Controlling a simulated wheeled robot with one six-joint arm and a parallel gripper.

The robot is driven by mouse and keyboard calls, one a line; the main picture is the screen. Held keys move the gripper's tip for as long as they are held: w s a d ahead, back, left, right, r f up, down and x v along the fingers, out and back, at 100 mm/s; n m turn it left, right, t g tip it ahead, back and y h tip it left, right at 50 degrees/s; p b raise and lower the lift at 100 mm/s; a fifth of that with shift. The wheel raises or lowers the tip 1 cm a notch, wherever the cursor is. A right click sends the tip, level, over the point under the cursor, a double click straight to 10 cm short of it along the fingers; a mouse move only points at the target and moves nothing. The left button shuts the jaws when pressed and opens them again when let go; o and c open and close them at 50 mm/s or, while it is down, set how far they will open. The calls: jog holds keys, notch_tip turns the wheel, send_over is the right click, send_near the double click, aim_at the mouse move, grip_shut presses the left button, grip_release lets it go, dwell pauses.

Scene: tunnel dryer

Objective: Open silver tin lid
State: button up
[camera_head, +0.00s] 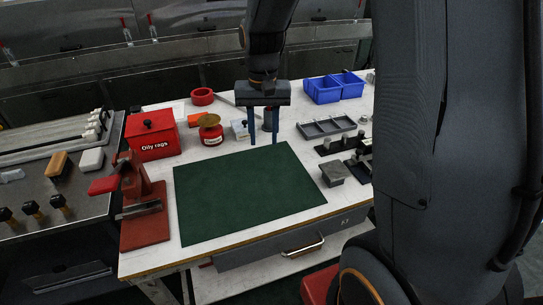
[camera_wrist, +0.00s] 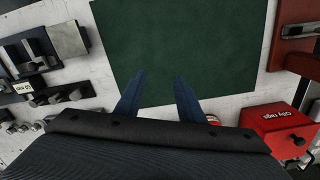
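In the head view, a small silver-grey round object (camera_head: 267,119), possibly the silver tin, shows between my gripper's fingers and is partly hidden by one. Its lid cannot be made out. My gripper (camera_head: 263,138) points down over the table, behind the far edge of the green mat. Its two blue fingers are apart, with nothing visibly held. In the wrist view, the open gripper (camera_wrist: 160,76) shows against the green mat (camera_wrist: 170,40). No silver tin can be made out there.
A red can with a brass top (camera_head: 212,136), a small pale box (camera_head: 239,130) and a red "Oily rags" bin (camera_head: 152,142) stand left of my gripper. Blue bins (camera_head: 322,94), a grey tray (camera_head: 327,127) and metal blocks (camera_head: 336,172) lie right. The mat is clear.

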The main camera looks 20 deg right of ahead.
jog(key=s+f+n+b, duration=0.1)
jog(key=s, duration=0.5)
jog(key=shift+s, duration=0.3)
jog(key=shift+f, duration=0.1)
